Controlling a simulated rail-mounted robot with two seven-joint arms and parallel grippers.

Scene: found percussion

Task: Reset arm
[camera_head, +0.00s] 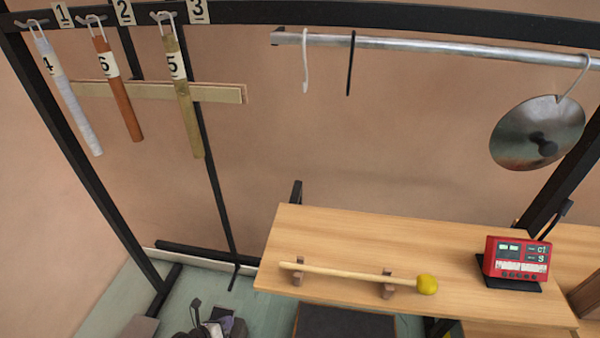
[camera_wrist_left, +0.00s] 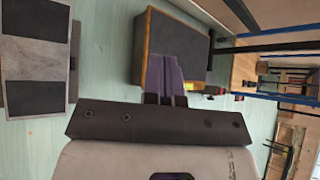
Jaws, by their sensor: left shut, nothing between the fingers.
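My left gripper (camera_head: 224,326) shows at the bottom edge of the head view, low over the floor and left of the wooden table. Its purple fingers (camera_wrist_left: 164,76) are together in the left wrist view, shut with nothing between them. In that view they appear in front of a dark-topped box with wooden edges (camera_wrist_left: 174,45). I cannot tell whether they touch it. My right gripper is in neither view.
The wooden table (camera_head: 360,240) holds a yellow-headed mallet (camera_head: 427,285) on two rests and a red device (camera_head: 516,260). Numbered tubes, including an orange one (camera_head: 118,90), hang at upper left. A metal lid (camera_head: 537,133) hangs from the rail (camera_head: 430,45).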

